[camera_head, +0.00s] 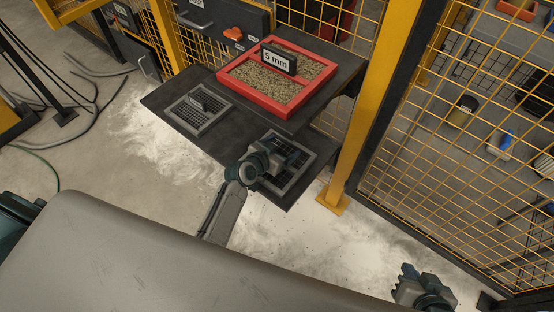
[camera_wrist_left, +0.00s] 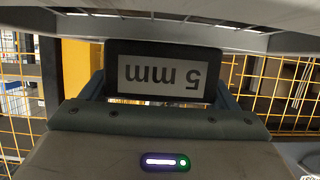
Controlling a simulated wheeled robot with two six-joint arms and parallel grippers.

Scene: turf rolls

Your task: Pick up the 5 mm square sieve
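A dark grey square-mesh sieve (camera_head: 293,171) lies at the right of the lower dark shelf. My left gripper (camera_head: 271,154) is over its upper left part and hides some of it. In the left wrist view, a black block with an upside-down "5 mm" label (camera_wrist_left: 163,74) fills the space between my left gripper's fingers (camera_wrist_left: 163,90). The fingers are spread apart beside the block; whether they press on it cannot be told. A second grey sieve (camera_head: 198,116) with a raised handle lies at the left of the shelf. My right gripper (camera_head: 424,285) is low at the right, away from both sieves.
A red-framed tray (camera_head: 282,105) of granules, with a "5 mm" sign (camera_head: 279,61), stands on the dark surface behind the sieves. A yellow post (camera_head: 374,105) and mesh fence (camera_head: 460,130) stand close on the right. Cables (camera_head: 75,95) lie on the floor at left.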

